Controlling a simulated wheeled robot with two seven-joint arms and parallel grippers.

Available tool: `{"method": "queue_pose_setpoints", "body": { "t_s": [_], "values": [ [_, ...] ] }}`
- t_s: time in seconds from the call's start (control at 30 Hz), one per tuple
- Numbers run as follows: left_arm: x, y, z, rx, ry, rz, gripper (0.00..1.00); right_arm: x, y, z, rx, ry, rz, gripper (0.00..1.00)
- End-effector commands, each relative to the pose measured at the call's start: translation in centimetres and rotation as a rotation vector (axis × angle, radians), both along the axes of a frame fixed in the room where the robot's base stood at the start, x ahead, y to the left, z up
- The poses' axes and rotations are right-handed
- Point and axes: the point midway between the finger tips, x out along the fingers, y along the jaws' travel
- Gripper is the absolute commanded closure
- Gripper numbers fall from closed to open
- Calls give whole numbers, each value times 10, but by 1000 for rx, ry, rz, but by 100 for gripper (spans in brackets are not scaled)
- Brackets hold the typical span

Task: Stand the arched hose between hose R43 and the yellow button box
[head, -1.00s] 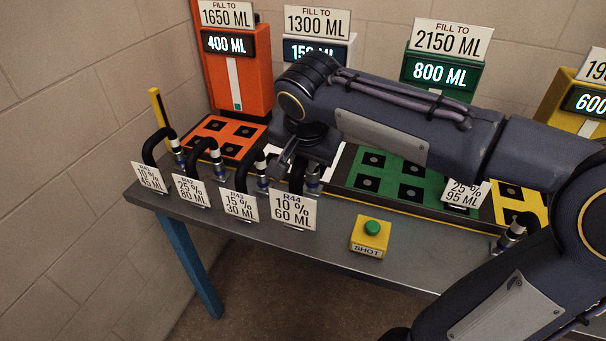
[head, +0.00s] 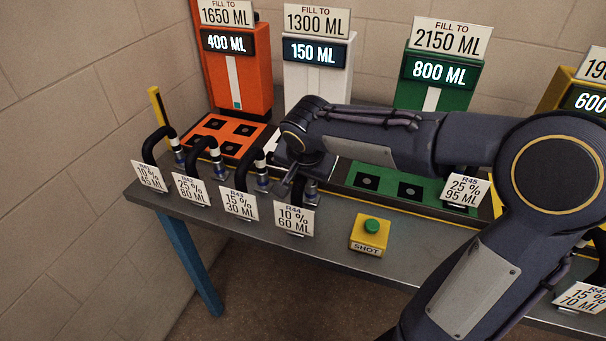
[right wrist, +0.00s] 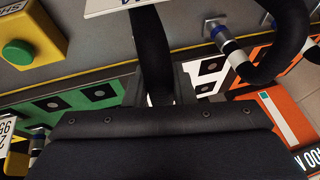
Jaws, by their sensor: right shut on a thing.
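The arched black hose R44 (head: 299,186), with its white label "10 % 60 ML" (head: 294,219), is upright at the table's front edge, between hose R43 (head: 243,170) and the yellow button box (head: 370,235). My right gripper (head: 297,172) is shut on hose R44, mostly hidden under my wrist. In the right wrist view hose R44 (right wrist: 150,45) runs between the fingers. Hose R43 (right wrist: 285,50) stands apart to its right, and the button box (right wrist: 35,30) lies at the left. Label R44 seems to touch the table; firm contact is hard to tell. My left gripper is out of view.
Hoses R41 (head: 157,142) and R42 (head: 203,147) stand left of R43. Behind are the orange (head: 236,70), white (head: 317,77) and green (head: 437,82) machines with socket pads. Label R45 (head: 463,190) is right of the button box. Bare table lies between R44 and the box.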

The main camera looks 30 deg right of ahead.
Motion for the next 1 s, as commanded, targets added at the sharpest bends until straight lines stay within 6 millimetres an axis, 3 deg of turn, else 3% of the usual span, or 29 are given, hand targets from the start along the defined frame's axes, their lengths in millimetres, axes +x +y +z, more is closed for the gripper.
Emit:
{"method": "queue_pose_setpoints", "body": {
  "t_s": [0.17, 0.2, 0.37, 0.77, 1.0],
  "values": [
    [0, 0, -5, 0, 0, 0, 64, 0, 0, -3, 0, -2, 1, 100],
    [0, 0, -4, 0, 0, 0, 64, 0, 0, -3, 0, 0, 0, 74],
    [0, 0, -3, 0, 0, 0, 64, 0, 0, -2, 0, 0, 0, 55],
    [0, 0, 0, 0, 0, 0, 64, -2, 1, 6, 1, -2, 0, 55],
    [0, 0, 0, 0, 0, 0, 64, -20, 10, 50, 0, -6, 1, 55]
  ]
}}
